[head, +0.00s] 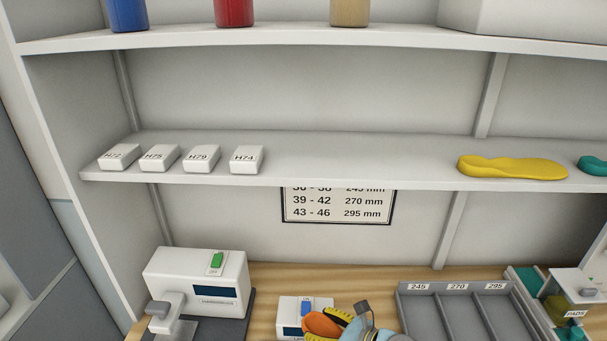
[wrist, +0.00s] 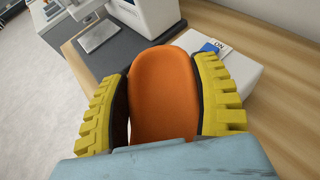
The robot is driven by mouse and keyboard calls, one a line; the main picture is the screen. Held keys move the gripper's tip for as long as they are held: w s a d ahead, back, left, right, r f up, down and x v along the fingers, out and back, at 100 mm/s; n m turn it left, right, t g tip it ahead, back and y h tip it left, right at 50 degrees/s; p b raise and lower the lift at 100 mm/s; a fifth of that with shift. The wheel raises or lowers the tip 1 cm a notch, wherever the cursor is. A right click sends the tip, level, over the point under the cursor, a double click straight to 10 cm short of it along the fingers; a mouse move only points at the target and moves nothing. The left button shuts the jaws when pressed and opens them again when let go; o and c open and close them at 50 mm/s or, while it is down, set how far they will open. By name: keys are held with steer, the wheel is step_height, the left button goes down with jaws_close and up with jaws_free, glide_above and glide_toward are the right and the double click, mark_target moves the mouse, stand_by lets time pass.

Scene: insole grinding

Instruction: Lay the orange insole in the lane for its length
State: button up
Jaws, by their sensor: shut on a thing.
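The orange insole (wrist: 164,90) is between the yellow ridged fingers of my gripper (wrist: 163,105) in the wrist view, gripped from both sides. In the head view the insole (head: 322,325) shows at the bottom edge, with my gripper (head: 338,322) beside it, in front of a small white device. The grey lane tray (head: 401,307) stands to the right on the wooden bench, with three lanes labelled 245, 270 and 295. The visible parts of the lanes look empty. The insole is left of the tray and apart from it. Its far side and lower end are hidden.
A size chart (head: 338,205) pairs 39-42 with 270 mm and 43-46 with 295 mm; its top line is partly covered. A white machine (head: 190,285) with a green switch stands left. A small white device (head: 290,307) has a blue switch. A yellow insole (head: 512,167) lies on the shelf.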

steer(key=s+a+r, duration=0.2)
steer(key=s+a, duration=0.2)
steer(key=s, duration=0.2)
step_height(320, 180, up, 11)
steer(key=m+t+h+p, duration=0.4)
steer(key=m+p, duration=0.1)
steer(key=p, duration=1.4)
steer(key=s+f+m+t+h, duration=0.1)
steer(key=s+f+m+h, duration=0.3)
steer(key=h, duration=0.3)
steer(key=shift+s+d+m, duration=0.2)
steer(key=shift+s+m, duration=0.2)
steer(key=shift+m, duration=0.5)
steer(key=shift+f, duration=0.1)
